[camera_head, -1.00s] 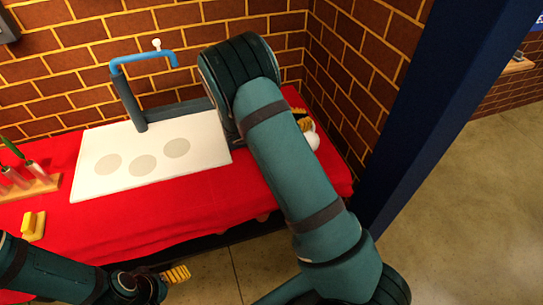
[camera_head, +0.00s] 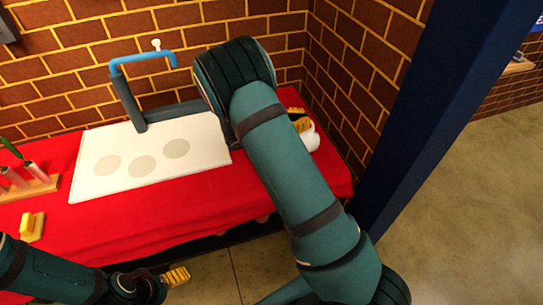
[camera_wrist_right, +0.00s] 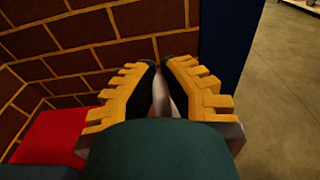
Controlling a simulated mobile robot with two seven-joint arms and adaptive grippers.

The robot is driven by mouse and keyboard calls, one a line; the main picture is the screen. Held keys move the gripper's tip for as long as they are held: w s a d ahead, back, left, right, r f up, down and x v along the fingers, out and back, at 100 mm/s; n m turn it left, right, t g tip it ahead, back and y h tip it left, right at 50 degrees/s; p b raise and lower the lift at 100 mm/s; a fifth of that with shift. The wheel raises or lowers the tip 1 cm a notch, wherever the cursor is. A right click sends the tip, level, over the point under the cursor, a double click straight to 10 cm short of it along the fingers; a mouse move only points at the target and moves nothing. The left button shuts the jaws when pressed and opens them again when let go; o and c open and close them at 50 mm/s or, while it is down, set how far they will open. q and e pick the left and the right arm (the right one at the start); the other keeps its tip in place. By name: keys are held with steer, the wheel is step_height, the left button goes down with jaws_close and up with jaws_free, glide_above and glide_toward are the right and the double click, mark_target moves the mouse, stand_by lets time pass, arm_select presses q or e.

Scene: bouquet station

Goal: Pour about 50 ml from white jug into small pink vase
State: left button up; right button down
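My right arm covers much of the right end of the red table. The yellow fingers of my right gripper (camera_head: 301,121) show past its wrist, next to a white rounded thing (camera_head: 311,140), which looks like the white jug, mostly hidden. In the right wrist view the fingers (camera_wrist_right: 160,75) come close together around a narrow pale part, and pale surfaces show at both outer sides. The jug's tilt and spout cannot be made out. My left gripper (camera_head: 175,277) is low in front of the table, only partly seen. I cannot make out the small pink vase.
A white board (camera_head: 150,158) with several grey discs lies on the red cloth (camera_head: 130,222). A blue-topped stand (camera_head: 130,98) rises behind it. A yellow block (camera_head: 33,227) and a wooden rack (camera_head: 35,189) are at left. Brick walls and a dark blue post (camera_head: 420,100) bound the right.

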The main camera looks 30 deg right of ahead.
mark_target(312, 127)
steer(key=shift+w+a+r+h+b, duration=0.15)
steer(key=shift+a+r+h+b, duration=0.3)
steer(key=shift+h+b, duration=0.15)
stand_by(1.5)
steer(key=d+y+p, duration=0.1)
steer(key=y+p, duration=0.1)
steer(key=p, duration=0.1)
steer(key=d+f+y+p, duration=0.1)
steer(key=shift+s+d+f, duration=0.1)
steer(key=shift+s+d, duration=0.25)
steer(key=f+y, duration=0.1)
steer(key=d+f+y, duration=0.1)
steer(key=d+f+t+y+p, duration=0.1)
steer(key=shift+s, duration=0.3)
steer(key=shift+w+f, duration=0.15)
steer(key=shift+f, duration=0.2)
steer(key=shift+f+y, duration=0.15)
steer(key=shift+y, duration=0.15)
steer(key=shift+d+f, duration=0.15)
steer(key=shift+d, duration=0.05)
